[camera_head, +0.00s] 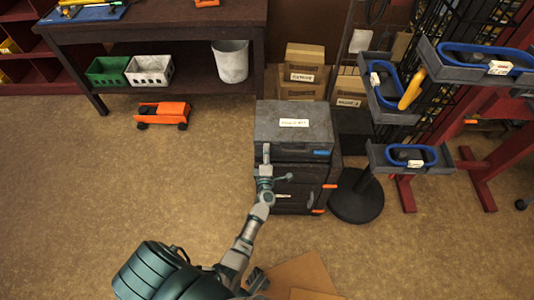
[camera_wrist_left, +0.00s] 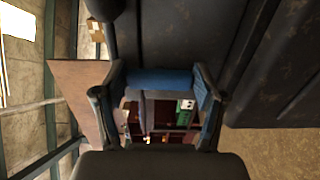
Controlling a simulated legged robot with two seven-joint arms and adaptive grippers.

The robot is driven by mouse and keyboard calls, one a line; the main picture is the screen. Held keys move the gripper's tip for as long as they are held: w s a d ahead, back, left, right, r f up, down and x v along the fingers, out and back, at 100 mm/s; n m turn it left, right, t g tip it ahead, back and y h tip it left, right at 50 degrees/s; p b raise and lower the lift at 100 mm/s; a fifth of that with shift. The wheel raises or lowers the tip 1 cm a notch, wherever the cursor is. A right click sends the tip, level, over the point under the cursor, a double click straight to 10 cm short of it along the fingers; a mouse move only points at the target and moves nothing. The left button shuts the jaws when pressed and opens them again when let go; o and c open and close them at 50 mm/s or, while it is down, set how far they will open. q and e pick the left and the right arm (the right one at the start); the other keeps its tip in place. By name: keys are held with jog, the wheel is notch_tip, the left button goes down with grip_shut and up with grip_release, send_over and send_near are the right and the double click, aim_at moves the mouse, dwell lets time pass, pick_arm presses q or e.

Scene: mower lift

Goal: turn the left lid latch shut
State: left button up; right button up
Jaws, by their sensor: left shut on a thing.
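A dark grey case (camera_head: 293,139) with a white label on its lid sits on a dark cabinet, lid down. A blue latch (camera_head: 321,153) shows on the right of its front face. My left gripper (camera_head: 266,152) is at the left of that front face, where it covers the left latch in the head view. In the left wrist view, a blue bar (camera_wrist_left: 160,79), which looks like the left latch, spans between the two fingers of my left gripper. The fingers are shut on it. How far the latch is turned cannot be told. My right gripper is not in view.
The dark cabinet (camera_head: 290,190) has orange-tipped parts at its right. A stand with a round black base (camera_head: 356,203) and grey trays (camera_head: 410,160) is close on the right. A workbench (camera_head: 160,30) stands behind left.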

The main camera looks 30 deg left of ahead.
pick_arm(q)
jog(key=shift+s+f, duration=0.2)
jog(key=shift+f, duration=0.3)
jog(key=o, duration=1.1)
jog(key=shift+w+f, duration=0.1)
jog(key=shift+o, duration=0.2)
jog(key=shift+s+d+r, duration=0.1)
jog(key=shift+s+r, duration=0.1)
jog(key=shift+r, duration=0.25)
jog(key=shift+d, duration=0.15)
jog(key=v, duration=1.1)
jog(key=shift+s, duration=0.4)
